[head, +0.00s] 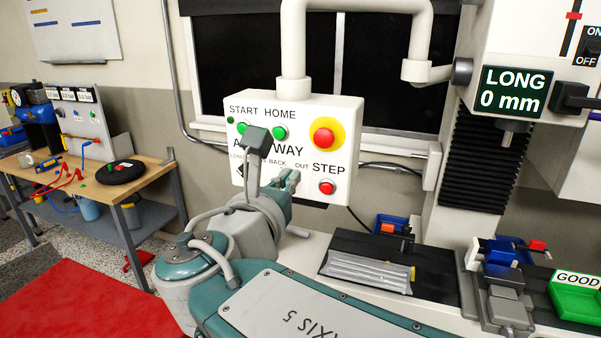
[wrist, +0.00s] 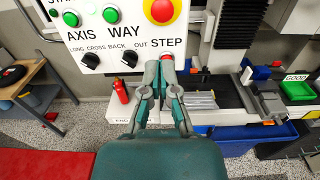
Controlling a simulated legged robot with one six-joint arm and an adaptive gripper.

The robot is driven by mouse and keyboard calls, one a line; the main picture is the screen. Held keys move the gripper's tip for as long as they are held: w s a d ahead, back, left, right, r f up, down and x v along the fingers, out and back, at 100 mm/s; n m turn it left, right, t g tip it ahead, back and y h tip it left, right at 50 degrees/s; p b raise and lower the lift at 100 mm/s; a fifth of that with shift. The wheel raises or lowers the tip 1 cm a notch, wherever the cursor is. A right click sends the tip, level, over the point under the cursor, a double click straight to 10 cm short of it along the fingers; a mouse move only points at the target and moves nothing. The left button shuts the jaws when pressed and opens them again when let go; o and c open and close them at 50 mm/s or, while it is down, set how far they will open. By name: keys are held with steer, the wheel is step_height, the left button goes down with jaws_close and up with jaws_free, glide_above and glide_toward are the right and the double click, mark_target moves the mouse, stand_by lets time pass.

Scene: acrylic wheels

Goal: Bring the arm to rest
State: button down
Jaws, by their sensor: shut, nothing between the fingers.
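My gripper (head: 290,178) is raised in front of the lower part of the white control panel (head: 335,110), to the left of the red STEP button (head: 326,187). In the wrist view my gripper (wrist: 166,66) has its fingers together with nothing between them. Its tips overlap the STEP button (wrist: 168,56) there; I cannot tell whether they touch the panel. My arm reaches up from the bottom of the head view and hides part of the panel's AXIS and WAY lettering and knobs.
A display (head: 514,91) reads LONG 0 mm. A wooden bench (head: 150,165) stands left.

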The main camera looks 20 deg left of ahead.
steer(key=d+f+m+g+h, duration=0.2)
steer(key=d+f+m+g, duration=0.25)
steer(key=d+m, duration=0.4)
steer(key=d+f+m+g+h, duration=0.25)
steer(key=d+f+m, duration=0.35)
steer(key=d, duration=0.6)
steer(key=s+d+f+m+g+y, duration=0.2)
steer(key=s+d+f+m, duration=0.2)
steer(key=m, duration=0.6)
steer(key=s+d+f+m+g+y, duration=0.3)
steer(key=s+f+m, duration=0.4)
steer(key=m, duration=0.3)
steer(key=shift+s+d+m+y, duration=0.35)
steer(key=shift+s+d, duration=0.1)
steer(key=shift+d, duration=0.05)
